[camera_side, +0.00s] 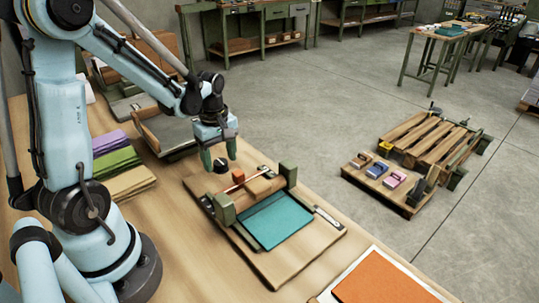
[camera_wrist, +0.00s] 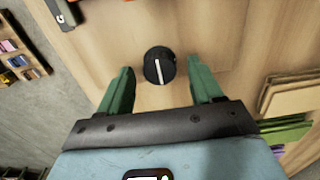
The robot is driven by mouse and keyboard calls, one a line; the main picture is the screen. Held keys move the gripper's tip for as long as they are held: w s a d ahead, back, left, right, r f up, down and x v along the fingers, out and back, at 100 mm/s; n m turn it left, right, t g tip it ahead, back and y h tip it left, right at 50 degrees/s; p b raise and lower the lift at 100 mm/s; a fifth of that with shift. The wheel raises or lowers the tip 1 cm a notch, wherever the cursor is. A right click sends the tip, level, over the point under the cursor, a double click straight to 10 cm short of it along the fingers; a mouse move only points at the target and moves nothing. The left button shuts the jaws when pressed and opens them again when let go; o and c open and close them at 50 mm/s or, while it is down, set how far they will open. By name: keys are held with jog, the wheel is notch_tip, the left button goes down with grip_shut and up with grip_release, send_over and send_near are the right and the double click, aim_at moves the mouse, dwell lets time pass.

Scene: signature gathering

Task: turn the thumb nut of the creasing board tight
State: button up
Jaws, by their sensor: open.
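The thumb nut (camera_wrist: 159,65) is a round black knob with a white line across its top. In the side view the black knob (camera_side: 221,165) sits on the far left part of the wooden creasing board (camera_side: 275,265). My gripper (camera_side: 219,160) is above the nut with its green fingers pointing down. In the wrist view my gripper (camera_wrist: 161,82) is open, one finger left and one right of the nut, with gaps on both sides. The board also carries a wooden bar (camera_side: 259,187) between green blocks and a teal sheet (camera_side: 274,219).
Purple, green and tan folded stacks (camera_side: 118,162) lie left of the board. A grey tray (camera_side: 170,132) stands behind. An orange sheet (camera_side: 385,283) lies at the front right. A pallet (camera_side: 405,170) with small coloured items stands on the floor beyond the bench.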

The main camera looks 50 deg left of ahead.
jog(key=c, duration=1.1)
jog(key=shift+o, duration=0.2)
jog(key=shift+m, duration=0.4)
jog(key=m, duration=0.3)
jog(key=shift+m, duration=0.4)
jog(key=m, duration=0.9)
jog(key=shift+w, duration=0.1)
jog(key=m, duration=0.4)
jog(key=shift+d, duration=0.1)
jog(key=shift+m, duration=0.3)
